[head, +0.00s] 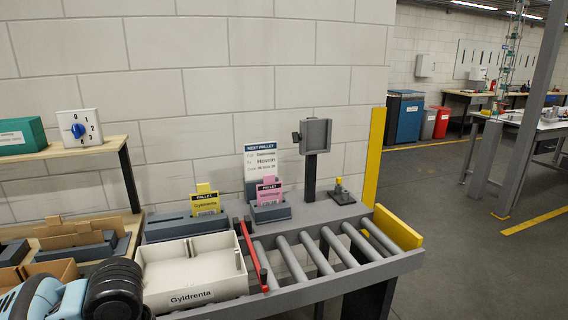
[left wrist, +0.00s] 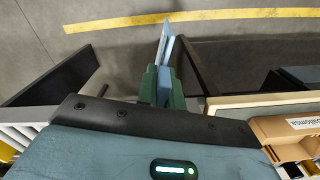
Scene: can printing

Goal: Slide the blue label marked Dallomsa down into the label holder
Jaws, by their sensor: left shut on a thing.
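My left gripper (left wrist: 165,65) has green fingers and is shut on a thin light-blue plate, the blue label (left wrist: 166,45), seen nearly edge-on in the left wrist view. Its print cannot be read. The label sticks out beyond the fingertips over dark floor, touching nothing I can see. In the head view only a blue and black part of my arm shows at the lower left; the fingers and blue label are out of frame. A grey square frame on a dark post (head: 316,135), probably the label holder, stands behind the roller conveyor and looks empty. My right gripper is not in view.
A yellow Gyldrenta label (head: 206,203) and a pink label (head: 269,190) stand in dark grey bases. A "Next pallet" card (head: 262,163) stands behind. A white Gyldrenta bin (head: 192,272) sits by a red bar (head: 252,257). The conveyor rollers (head: 330,245) are clear.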

